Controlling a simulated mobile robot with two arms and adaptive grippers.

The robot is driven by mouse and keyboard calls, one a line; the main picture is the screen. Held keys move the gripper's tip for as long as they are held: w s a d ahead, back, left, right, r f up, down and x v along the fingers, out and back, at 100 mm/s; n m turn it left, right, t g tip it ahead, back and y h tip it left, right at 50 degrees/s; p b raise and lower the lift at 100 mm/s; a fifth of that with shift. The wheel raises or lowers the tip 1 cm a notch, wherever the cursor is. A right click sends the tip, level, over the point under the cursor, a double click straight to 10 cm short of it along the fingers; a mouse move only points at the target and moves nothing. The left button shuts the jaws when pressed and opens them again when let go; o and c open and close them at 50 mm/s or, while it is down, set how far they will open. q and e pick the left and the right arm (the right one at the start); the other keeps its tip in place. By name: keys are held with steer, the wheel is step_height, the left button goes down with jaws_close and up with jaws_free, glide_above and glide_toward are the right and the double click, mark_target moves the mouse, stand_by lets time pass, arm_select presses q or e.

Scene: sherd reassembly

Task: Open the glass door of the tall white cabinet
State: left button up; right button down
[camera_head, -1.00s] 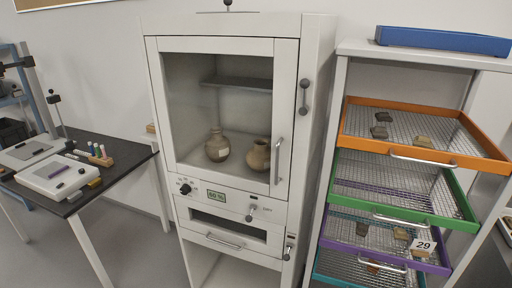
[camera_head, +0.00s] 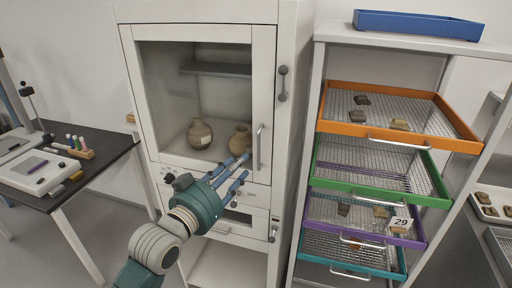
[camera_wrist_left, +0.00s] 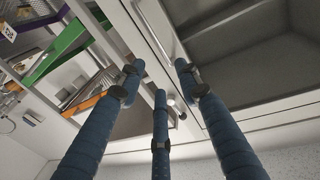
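The tall white cabinet (camera_head: 290,120) stands in the middle of the head view. Its glass door (camera_head: 180,75) looks closed, with a white frame and a vertical bar handle (camera_head: 260,147) on its right side. Two brown pots, a left one (camera_head: 199,133) and a right one (camera_head: 240,140), stand behind the glass. My left gripper (camera_head: 241,169) is in front of the door's lower right, its blue fingers spread and close to the handle. Contact cannot be told. In the left wrist view, the fingers (camera_wrist_left: 160,85) are apart with nothing between them. My right gripper is not in view.
On the right, a rack holds orange (camera_head: 348,128), green (camera_head: 370,193), purple (camera_head: 350,232) and teal (camera_head: 345,268) mesh drawers with sherds. A blue tray (camera_head: 415,27) lies on top. A dark table (camera_head: 110,160) with tools stands at the left.

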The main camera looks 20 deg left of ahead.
arm_select(q)
steer(key=p+x, duration=0.2)
steer(key=x, duration=0.8)
steer(key=shift+w+p, duration=0.35)
steer(key=shift+d, duration=0.15)
jaws_close()
